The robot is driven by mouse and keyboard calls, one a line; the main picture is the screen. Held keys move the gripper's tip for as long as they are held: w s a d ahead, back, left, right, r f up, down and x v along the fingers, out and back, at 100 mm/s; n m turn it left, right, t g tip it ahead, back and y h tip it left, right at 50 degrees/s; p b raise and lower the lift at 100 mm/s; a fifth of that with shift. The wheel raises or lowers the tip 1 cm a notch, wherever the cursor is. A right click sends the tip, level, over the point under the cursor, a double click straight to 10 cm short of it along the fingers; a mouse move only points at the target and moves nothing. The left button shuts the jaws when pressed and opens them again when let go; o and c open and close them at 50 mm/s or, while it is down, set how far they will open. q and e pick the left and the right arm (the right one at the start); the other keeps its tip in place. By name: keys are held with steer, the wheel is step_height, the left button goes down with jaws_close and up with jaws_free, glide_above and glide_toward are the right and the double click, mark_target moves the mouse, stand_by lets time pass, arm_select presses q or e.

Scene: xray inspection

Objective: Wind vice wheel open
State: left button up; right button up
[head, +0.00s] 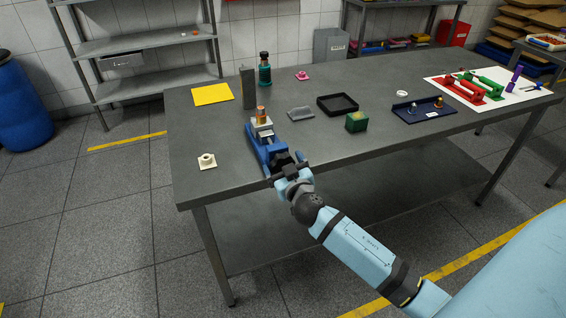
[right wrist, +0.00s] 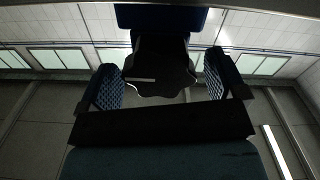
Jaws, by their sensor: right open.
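The blue vice (head: 263,146) stands near the front edge of the grey table, with a copper-coloured piece (head: 261,112) upright at its jaws. In the head view my right gripper (head: 288,167) is at the vice's near end and largely hides the wheel. In the right wrist view the dark, lobed vice wheel (right wrist: 160,75) lies between the two blue-padded fingers of my open right gripper (right wrist: 164,80). Gaps show between the wheel and both pads. Part of the blue vice body (right wrist: 160,17) shows above the wheel. My left gripper is not in view.
On the table (head: 225,180) are a white flanged piece (head: 207,161), a yellow sheet (head: 212,94), a grey upright block (head: 248,88), a dark bottle (head: 265,70), a black tray (head: 338,104), a green box (head: 356,121) and a blue tray (head: 425,110). The table's front left is mostly clear.

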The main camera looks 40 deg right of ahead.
steer(key=shift+w, duration=0.35)
steer(key=c, duration=0.9)
steer(key=shift+n, duration=0.4)
